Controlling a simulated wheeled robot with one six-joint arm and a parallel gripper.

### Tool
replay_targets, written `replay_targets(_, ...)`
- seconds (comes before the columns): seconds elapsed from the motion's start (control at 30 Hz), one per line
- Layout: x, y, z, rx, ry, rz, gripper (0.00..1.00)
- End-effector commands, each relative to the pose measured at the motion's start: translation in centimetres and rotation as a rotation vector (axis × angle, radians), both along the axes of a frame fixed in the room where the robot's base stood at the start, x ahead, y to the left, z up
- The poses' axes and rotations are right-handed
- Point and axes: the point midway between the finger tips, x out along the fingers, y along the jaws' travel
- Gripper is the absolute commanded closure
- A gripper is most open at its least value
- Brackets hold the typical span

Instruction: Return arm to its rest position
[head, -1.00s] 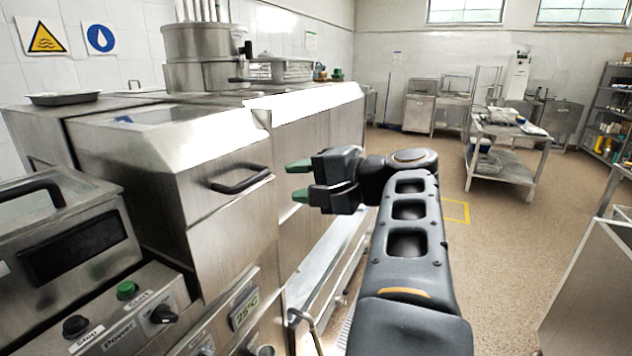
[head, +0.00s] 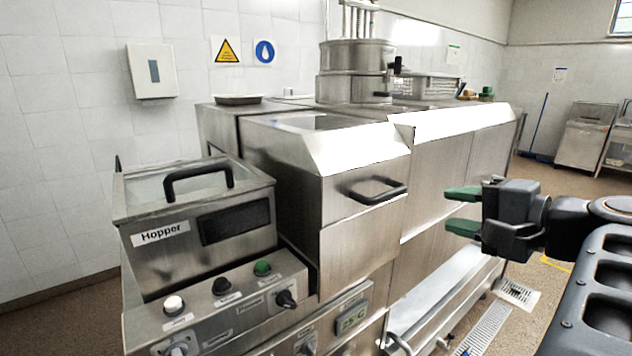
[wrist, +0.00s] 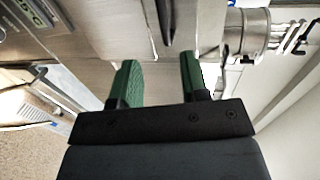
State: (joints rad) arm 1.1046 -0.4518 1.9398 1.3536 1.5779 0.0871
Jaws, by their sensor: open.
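My gripper (head: 463,211) is at the right of the head view, with two green fingertips pointing left. It is open and I see nothing between its fingers. It hangs in front of the steel machine (head: 362,243), to the right of its black drawer handle (head: 378,191), and looks apart from it. In the wrist view my gripper (wrist: 163,82) shows two green fingers spread apart, with steel surfaces beyond them. My arm reaches in from the right edge of the head view.
A hopper (head: 195,225) with a black handle and a control panel (head: 225,300) stands at the left. A perforated basket (head: 425,87) and a round steel pot (head: 357,58) sit on the machine top. Floor drains (head: 487,328) lie at the lower right.

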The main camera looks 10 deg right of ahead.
Motion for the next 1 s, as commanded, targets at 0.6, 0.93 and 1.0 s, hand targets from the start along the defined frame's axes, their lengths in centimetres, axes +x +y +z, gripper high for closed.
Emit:
replay_targets(0.6, -0.4, 11.8, -16.8, -0.872, 0.566, 0.509, 0.59)
replay_targets(0.93, -1.5, 13.1, -19.4, -1.286, 0.495, 0.72, 0.59)
replay_targets(1.0, -1.5, 13.1, -19.4, -1.286, 0.495, 0.72, 0.59)
